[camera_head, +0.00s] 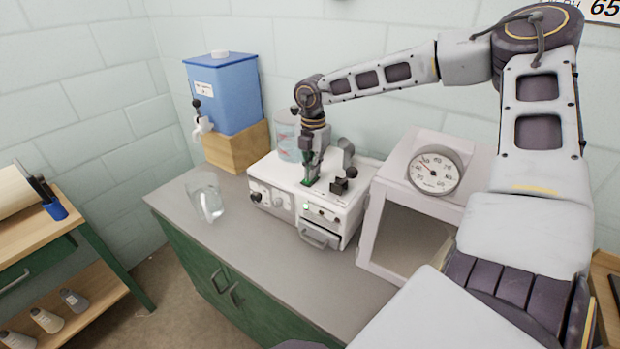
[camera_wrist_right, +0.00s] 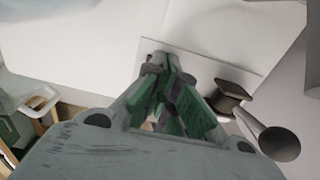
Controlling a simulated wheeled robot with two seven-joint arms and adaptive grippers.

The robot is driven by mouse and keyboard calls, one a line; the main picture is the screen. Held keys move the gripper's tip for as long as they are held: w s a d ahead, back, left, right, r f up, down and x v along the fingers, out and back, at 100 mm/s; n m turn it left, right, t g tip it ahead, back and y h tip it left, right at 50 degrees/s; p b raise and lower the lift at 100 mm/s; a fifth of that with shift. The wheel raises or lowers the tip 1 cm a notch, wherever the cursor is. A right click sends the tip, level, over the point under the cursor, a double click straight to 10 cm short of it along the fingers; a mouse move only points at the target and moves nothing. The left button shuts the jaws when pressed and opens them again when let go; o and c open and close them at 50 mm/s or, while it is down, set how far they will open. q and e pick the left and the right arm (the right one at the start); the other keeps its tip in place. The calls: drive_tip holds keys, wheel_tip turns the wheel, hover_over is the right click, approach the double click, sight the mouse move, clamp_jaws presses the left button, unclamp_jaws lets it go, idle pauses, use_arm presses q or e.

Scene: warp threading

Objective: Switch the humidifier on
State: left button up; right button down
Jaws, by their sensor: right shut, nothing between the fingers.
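The humidifier appears to be the white box-shaped machine (camera_head: 275,201) on the counter, with knobs, small fittings and a drawer handle on its front. A small green spot (camera_head: 306,206) shows on its front. My right gripper (camera_head: 309,181) points down at the machine's top from above, with its fingers shut and empty. In the right wrist view the green-padded fingers (camera_wrist_right: 162,66) are together over a pale plate; I cannot tell whether they touch it. A dark block-like fitting (camera_head: 339,186) stands on the top, right of the fingers. My left gripper is not in view.
A clear vessel (camera_head: 287,146) stands behind the gripper. A blue water tank (camera_head: 228,95) on a wooden block stands behind left, and a glass jug (camera_head: 205,199) at left. A white cabinet with a dial gauge (camera_head: 434,170) stands close on the right. The front counter (camera_head: 255,270) is clear.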

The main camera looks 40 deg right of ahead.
drive_tip(key=shift+r+p, duration=0.5)
drive_tip(key=shift+r, duration=1.2)
drive_tip(key=shift+r+p, duration=0.6)
drive_tip(key=shift+r, duration=1.15)
drive_tip(key=shift+f, duration=0.1)
